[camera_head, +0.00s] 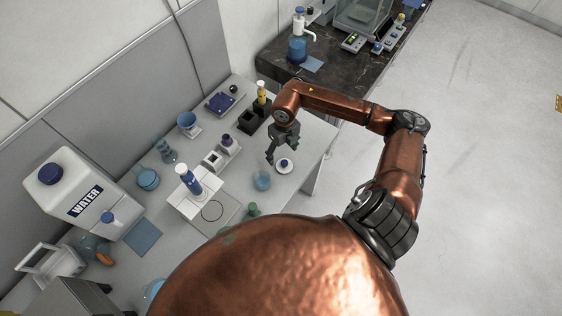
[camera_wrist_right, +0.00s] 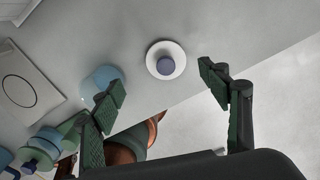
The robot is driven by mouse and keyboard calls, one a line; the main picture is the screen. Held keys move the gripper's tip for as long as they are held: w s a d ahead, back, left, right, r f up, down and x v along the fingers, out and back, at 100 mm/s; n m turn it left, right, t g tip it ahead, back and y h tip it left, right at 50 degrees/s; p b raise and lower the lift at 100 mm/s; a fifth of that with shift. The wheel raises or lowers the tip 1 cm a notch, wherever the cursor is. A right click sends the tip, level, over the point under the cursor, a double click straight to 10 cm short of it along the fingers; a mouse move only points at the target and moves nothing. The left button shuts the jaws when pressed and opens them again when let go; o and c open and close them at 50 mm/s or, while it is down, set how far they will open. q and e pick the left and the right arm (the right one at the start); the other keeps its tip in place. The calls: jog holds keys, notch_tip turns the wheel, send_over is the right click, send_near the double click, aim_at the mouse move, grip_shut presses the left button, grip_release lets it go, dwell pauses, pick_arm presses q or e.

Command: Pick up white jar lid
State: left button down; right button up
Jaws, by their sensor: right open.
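The white jar lid (camera_head: 285,165) lies on the light table near its front right edge, a white disc with a blue-purple knob. In the right wrist view the lid (camera_wrist_right: 157,50) sits ahead of the fingertips, between their lines and nearer the right finger. My right gripper (camera_head: 273,157) is above the table just left of the lid in the head view. In the right wrist view the gripper (camera_wrist_right: 160,85) is open, with nothing between its fingers. My left gripper is not in view.
A blue glass beaker (camera_head: 262,181) stands close to the lid; it also shows in the wrist view (camera_wrist_right: 101,80). The table edge lies close by the lid. A large WATER container (camera_head: 75,190) stands at left.

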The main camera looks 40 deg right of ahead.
aim_at(284, 162)
jog(key=shift+d+f, duration=0.2)
jog(key=shift+d, duration=0.25)
notch_tip(284, 162, down, 3)
jog(key=shift+a+r, duration=0.15)
jog(key=shift+r, duration=0.05)
jog(key=f, duration=0.4)
jog(key=shift+s+f+p, duration=0.2)
jog(key=shift+f+p, duration=0.1)
jog(key=shift+p, duration=0.1)
jog(key=shift+c, duration=0.5)
jog(key=c, duration=1)
jog(key=shift+r, duration=0.1)
